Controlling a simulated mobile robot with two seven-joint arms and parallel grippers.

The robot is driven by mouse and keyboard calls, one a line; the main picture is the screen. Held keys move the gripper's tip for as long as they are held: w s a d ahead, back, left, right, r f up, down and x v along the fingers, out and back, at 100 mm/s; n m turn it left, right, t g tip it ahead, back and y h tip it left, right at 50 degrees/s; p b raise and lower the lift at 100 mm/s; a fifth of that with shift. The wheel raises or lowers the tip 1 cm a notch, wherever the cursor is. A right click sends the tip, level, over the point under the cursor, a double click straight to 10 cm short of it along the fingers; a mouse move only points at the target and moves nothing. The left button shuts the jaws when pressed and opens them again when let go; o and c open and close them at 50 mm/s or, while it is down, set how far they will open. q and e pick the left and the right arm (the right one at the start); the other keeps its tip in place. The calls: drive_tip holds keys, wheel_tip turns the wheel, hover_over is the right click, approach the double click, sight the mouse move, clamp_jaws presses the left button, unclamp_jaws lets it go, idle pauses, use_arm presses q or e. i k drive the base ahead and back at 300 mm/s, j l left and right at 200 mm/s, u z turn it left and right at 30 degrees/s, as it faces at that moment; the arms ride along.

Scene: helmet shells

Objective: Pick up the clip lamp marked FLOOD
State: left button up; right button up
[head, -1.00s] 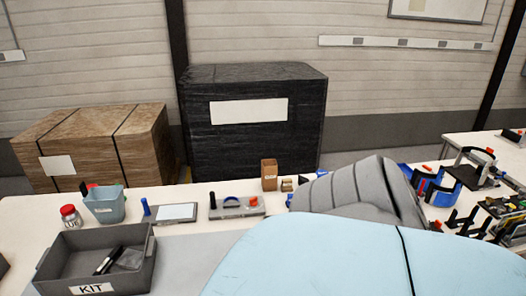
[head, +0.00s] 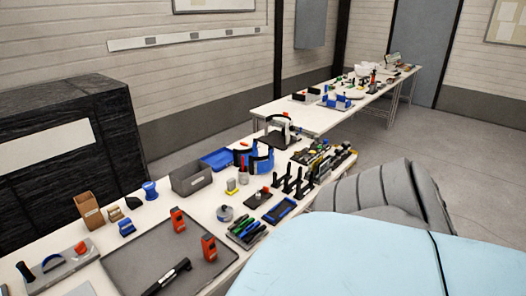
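I cannot read the word FLOOD on anything in the head view. Two small orange-red devices with dark parts, one farther back (head: 178,220) and one nearer (head: 209,247), stand on a grey tray (head: 135,262) on the near table. They may be clip lamps, but their markings are too small to read. A black torch-like object (head: 168,277) lies on the same tray, near the front. Neither of my grippers shows in the view.
The near table holds a brown box (head: 88,211), a grey bin (head: 191,177), a blue tray (head: 217,159), black upright holders (head: 293,181) and blue curved parts (head: 262,160). A large black-wrapped crate (head: 70,140) stands behind. Open floor (head: 430,150) lies right of a second table (head: 317,118).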

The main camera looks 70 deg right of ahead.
sight(208, 239)
drive_tip(key=z, duration=1.65)
drive_tip(key=k, duration=0.05)
